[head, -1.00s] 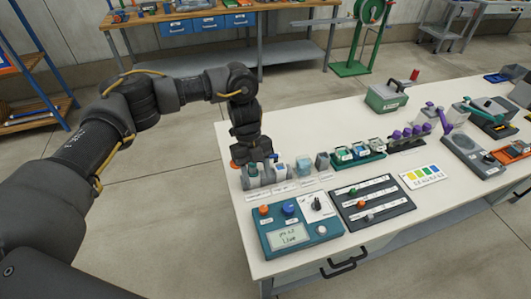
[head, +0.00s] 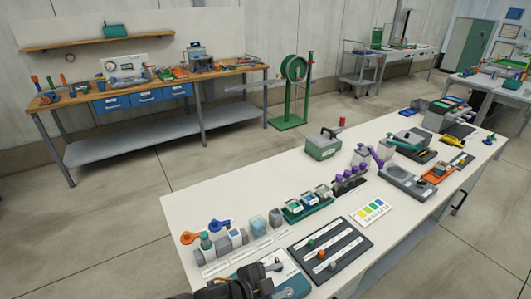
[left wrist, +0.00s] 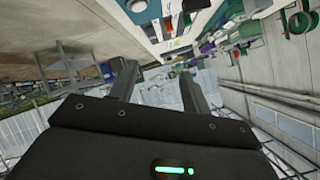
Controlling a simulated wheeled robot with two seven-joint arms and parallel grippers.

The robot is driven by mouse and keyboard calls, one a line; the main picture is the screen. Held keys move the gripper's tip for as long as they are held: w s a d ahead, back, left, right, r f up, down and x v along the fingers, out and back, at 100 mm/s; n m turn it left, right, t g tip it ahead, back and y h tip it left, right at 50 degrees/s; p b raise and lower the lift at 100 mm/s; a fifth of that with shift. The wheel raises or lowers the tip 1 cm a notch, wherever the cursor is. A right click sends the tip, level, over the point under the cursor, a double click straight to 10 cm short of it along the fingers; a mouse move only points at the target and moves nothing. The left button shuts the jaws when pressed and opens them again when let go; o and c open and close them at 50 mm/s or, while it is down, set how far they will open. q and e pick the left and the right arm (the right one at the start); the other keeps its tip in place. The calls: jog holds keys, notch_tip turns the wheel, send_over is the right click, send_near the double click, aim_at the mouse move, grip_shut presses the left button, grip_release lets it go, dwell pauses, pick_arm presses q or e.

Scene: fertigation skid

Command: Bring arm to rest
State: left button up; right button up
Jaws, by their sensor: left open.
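My left gripper (head: 272,268) shows at the bottom edge of the head view, in front of the teal control box (head: 292,287) at the table's near end. In the left wrist view its two fingers (left wrist: 158,82) stand apart with nothing between them, so it is open and empty. Most of my left arm is below the head view. My right arm and gripper do not show.
The white table (head: 185,205) holds a black slider panel (head: 330,249), an orange-handled valve (head: 190,238), a blue-handled valve (head: 220,226), a green case (head: 323,147) and a colour card (head: 371,208). A wooden workbench (head: 222,72) and green reel stand (head: 290,122) are behind.

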pick_arm(q)
jog(key=s+a+f+n+y, duration=0.1)
jog(key=s+a+n+y, duration=0.1)
jog(key=a, duration=0.3)
jog(key=s+a+f+n+y, duration=0.2)
jog(key=a+n, duration=0.2)
jog(key=a, duration=0.1)
jog(key=s+a+f+n+y, duration=0.1)
jog(key=s+a+f+n, duration=0.1)
jog(key=a, duration=0.3)
jog(key=shift+f+n+y, duration=0.1)
jog(key=shift+n+y, duration=0.3)
jog(key=shift+n, duration=0.1)
jog(key=s+a+f+n+g+y, duration=0.35)
jog(key=s+a+n, duration=0.25)
jog(key=s+a, duration=0.75)
notch_tip(320, 180, down, 28)
jog(key=s+g, duration=0.2)
jog(key=s, duration=0.1)
jog(key=s+a+f+g, duration=0.1)
jog(key=s+a+f, duration=0.1)
jog(key=s+f, duration=1.2)
jog(key=shift+s, duration=0.55)
